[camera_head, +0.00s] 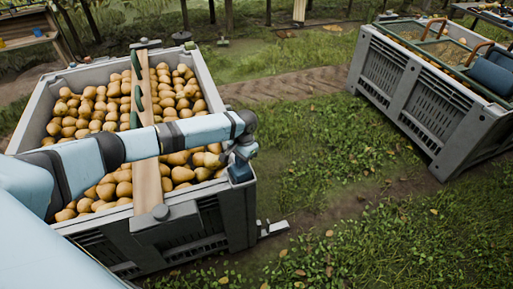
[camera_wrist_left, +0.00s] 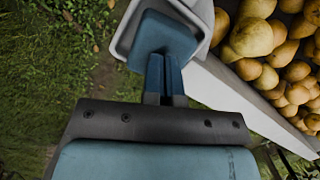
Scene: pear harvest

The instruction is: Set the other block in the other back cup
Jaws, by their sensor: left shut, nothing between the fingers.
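My left gripper (camera_head: 240,160) is at the near right corner of the left crate, its arm reaching across the pears. In the left wrist view its two blue fingers (camera_wrist_left: 163,78) are together with nothing between them. A dark blue block (camera_wrist_left: 165,36) lies just beyond the fingertips, in or over a pale grey cup (camera_wrist_left: 122,40) at the crate corner. I cannot tell whether the fingers touch it. In the head view the block (camera_head: 240,173) shows small below the gripper. No second block can be made out clearly. My right gripper is not in view.
The grey crate (camera_head: 232,215) is full of pears (camera_head: 85,115), with a wooden beam (camera_head: 147,180) carrying dark green pieces across it. Another crate (camera_head: 430,105) with a green frame and a blue item stands at the right. Grass lies open between them.

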